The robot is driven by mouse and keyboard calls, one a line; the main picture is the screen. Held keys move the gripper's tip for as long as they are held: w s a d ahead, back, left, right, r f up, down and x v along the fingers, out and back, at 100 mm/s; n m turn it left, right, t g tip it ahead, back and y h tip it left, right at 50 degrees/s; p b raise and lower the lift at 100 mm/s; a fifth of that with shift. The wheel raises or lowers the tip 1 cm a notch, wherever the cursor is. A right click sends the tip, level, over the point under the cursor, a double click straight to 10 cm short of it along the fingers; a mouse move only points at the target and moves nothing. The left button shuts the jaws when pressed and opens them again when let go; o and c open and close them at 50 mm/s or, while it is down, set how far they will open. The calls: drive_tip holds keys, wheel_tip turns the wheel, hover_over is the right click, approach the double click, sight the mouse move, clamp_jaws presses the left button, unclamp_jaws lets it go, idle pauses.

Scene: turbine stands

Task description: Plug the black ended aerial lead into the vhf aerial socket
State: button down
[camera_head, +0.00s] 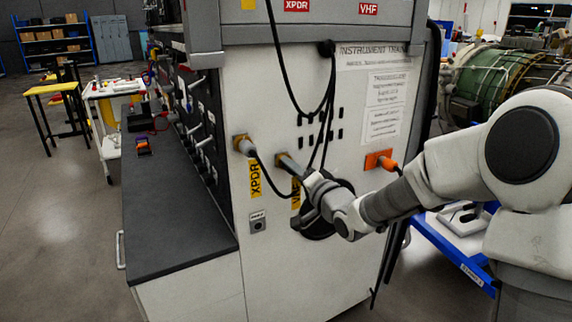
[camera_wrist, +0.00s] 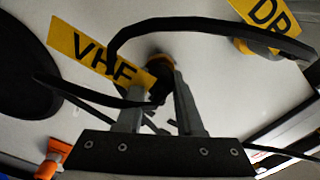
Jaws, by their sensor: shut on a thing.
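The socket also shows in the head view (camera_head: 281,160). My gripper (camera_wrist: 158,95) is shut on the black end of the aerial lead (camera_wrist: 160,86), right at the mouth of this socket. The black end lines up with the socket and looks to touch it; how deep it sits is hidden by the fingers. In the head view my gripper (camera_head: 303,173) reaches in from the right and hides the plug.
The XPDR socket (camera_head: 241,143) at left holds a grey plug with a black cable. Black cables hang from the panel top and loop near my gripper. An orange connector (camera_head: 379,160) sticks out at right. A dark worktop (camera_head: 175,205) stands left of the panel.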

drive_tip(key=shift+s+d, duration=0.25)
drive_tip(key=shift+s, duration=0.05)
drive_tip(key=shift+s+d, duration=0.15)
drive_tip(key=shift+s, duration=0.05)
idle(0.3)
drive_tip(key=shift+p+v, duration=0.45)
drive_tip(key=shift+v, duration=1)
